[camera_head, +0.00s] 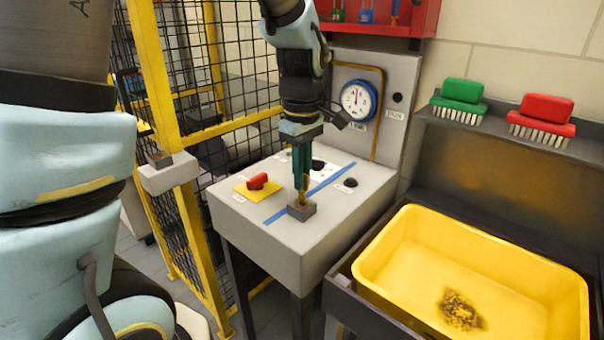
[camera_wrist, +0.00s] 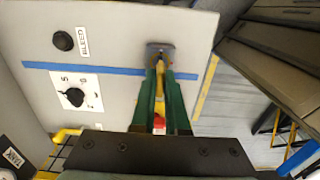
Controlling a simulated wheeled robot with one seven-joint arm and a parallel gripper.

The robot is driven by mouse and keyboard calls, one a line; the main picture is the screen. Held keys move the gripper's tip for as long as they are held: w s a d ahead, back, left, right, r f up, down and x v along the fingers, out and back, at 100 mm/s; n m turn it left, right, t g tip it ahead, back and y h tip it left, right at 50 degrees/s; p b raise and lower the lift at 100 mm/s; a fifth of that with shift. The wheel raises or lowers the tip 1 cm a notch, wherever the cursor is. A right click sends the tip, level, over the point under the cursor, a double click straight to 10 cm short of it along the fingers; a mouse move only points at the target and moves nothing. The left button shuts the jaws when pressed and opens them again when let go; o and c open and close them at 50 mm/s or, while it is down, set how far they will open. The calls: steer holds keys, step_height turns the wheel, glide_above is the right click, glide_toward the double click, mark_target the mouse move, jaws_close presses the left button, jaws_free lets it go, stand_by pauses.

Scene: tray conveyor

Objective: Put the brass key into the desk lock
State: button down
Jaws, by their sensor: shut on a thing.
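My gripper (camera_head: 301,178) points straight down over the grey desk, its green fingers shut on the brass key (camera_head: 303,196). In the wrist view the key (camera_wrist: 159,88) runs between the fingers (camera_wrist: 162,95), with a red part (camera_wrist: 159,122) near the palm.
A red switch on a yellow plate (camera_head: 257,182) and black knobs (camera_head: 346,183) sit on the desk (camera_head: 270,239). A gauge (camera_head: 358,100) stands behind. A yellow tub (camera_head: 398,275) is at right, a yellow-framed mesh fence (camera_head: 160,100) at left.

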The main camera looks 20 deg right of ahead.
steer(key=shift+f+b, duration=0.85)
steer(key=shift+f, duration=0.7)
steer(key=c, duration=0.8)
jaws_free()
steer(key=shift+c, duration=0.2)
step_height(320, 180, up, 11)
steer(key=shift+f+b, duration=0.1)
steer(key=shift+b, duration=0.8)
steer(key=a+f+m, duration=0.3)
steer(key=a+f, duration=0.3)
steer(key=a, duration=0.6)
steer(key=w+a+f+m+t, duration=0.1)
steer(key=a+f+m, duration=0.3)
steer(key=a, duration=0.9)
step_height(320, 180, down, 3)
steer(key=shift+a+f+t, duration=0.1)
steer(key=shift+a+t, duration=0.1)
steer(key=shift+t, duration=0.1)
